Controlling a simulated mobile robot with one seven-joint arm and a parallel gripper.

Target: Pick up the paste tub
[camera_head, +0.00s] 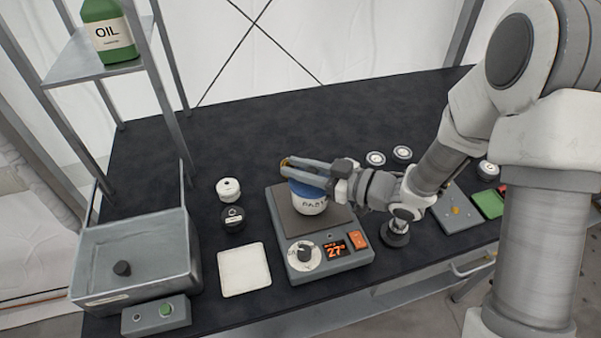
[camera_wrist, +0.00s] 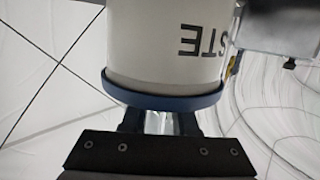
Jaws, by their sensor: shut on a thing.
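The paste tub (camera_head: 309,203) is a white tub with a blue lid and dark lettering. It is at the grey hotplate-like device (camera_head: 330,266), over its dark top plate; I cannot tell whether it touches the plate. My gripper (camera_head: 306,172) reaches in from the right and is shut on the tub near its lid. In the wrist view the tub (camera_wrist: 165,45) fills the top middle, upside down in the picture, with "STE" readable and its blue lid rim nearest my gripper (camera_wrist: 158,122). The fingertips are partly hidden there.
A metal basin (camera_head: 135,260) stands at the left, with a shelf holding a green oil bottle (camera_head: 109,35) above. A white pad (camera_head: 244,269), a white puck (camera_head: 228,189) and a black one (camera_head: 233,219) lie left of the device.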

